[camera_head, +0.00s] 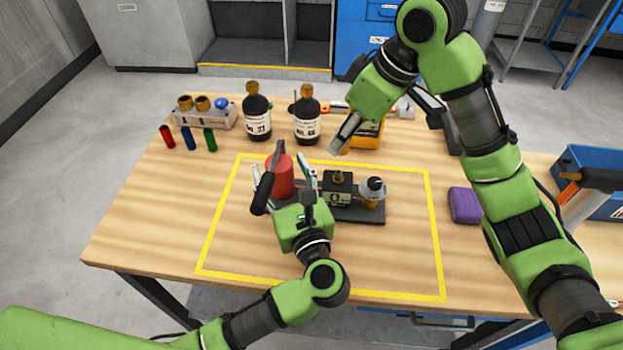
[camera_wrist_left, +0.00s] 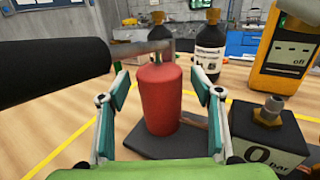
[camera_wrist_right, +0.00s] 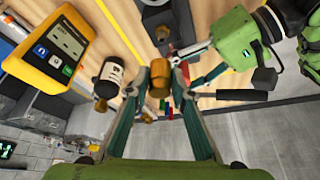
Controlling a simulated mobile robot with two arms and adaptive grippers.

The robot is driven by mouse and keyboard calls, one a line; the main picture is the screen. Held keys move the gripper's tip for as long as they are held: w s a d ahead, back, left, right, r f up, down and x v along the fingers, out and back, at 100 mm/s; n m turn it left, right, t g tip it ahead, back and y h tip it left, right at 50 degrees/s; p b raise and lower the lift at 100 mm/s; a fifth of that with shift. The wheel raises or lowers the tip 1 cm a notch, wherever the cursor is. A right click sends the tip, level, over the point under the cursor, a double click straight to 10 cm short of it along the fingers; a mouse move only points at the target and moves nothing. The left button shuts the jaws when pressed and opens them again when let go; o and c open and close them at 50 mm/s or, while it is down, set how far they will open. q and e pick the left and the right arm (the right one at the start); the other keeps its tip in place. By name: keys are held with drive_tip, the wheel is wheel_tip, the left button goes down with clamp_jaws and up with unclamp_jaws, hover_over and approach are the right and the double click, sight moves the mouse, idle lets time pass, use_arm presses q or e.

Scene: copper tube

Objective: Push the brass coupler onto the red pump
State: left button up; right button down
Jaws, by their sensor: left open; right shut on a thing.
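The red pump (camera_head: 282,178) stands on a dark base inside the yellow outline, with a black handle (camera_head: 263,192) beside it; it also shows in the left wrist view (camera_wrist_left: 159,98). My left gripper (camera_head: 282,178) is open, its fingers on either side of the pump; I cannot tell whether they touch it. My right gripper (camera_wrist_right: 160,75) is shut on the brass coupler (camera_wrist_right: 159,82). In the head view it hangs behind and right of the pump, near the yellow meter, apart from the pump. The pump's top outlet is partly hidden by the left gripper and handle.
Two bottles (camera_head: 257,117) and the yellow meter (camera_head: 368,132) stand behind. A rack (camera_head: 210,119) and coloured cylinders are back left. A purple block (camera_head: 464,206) lies right. The front of the outline is clear.

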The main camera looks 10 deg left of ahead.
sight(340, 172)
use_arm(q)
drive_tip(key=shift+w+a, duration=0.25)
drive_tip(key=shift+w, duration=0.15)
clamp_jaws()
use_arm(e)
drive_tip(key=shift+f, duration=2.45)
drive_tip(key=shift+f, duration=0.1)
drive_tip(key=shift+f, duration=0.8)
drive_tip(key=shift+s+f, duration=0.1)
drive_tip(key=shift+f, duration=0.55)
drive_tip(key=c, duration=1.7)
unclamp_jaws()
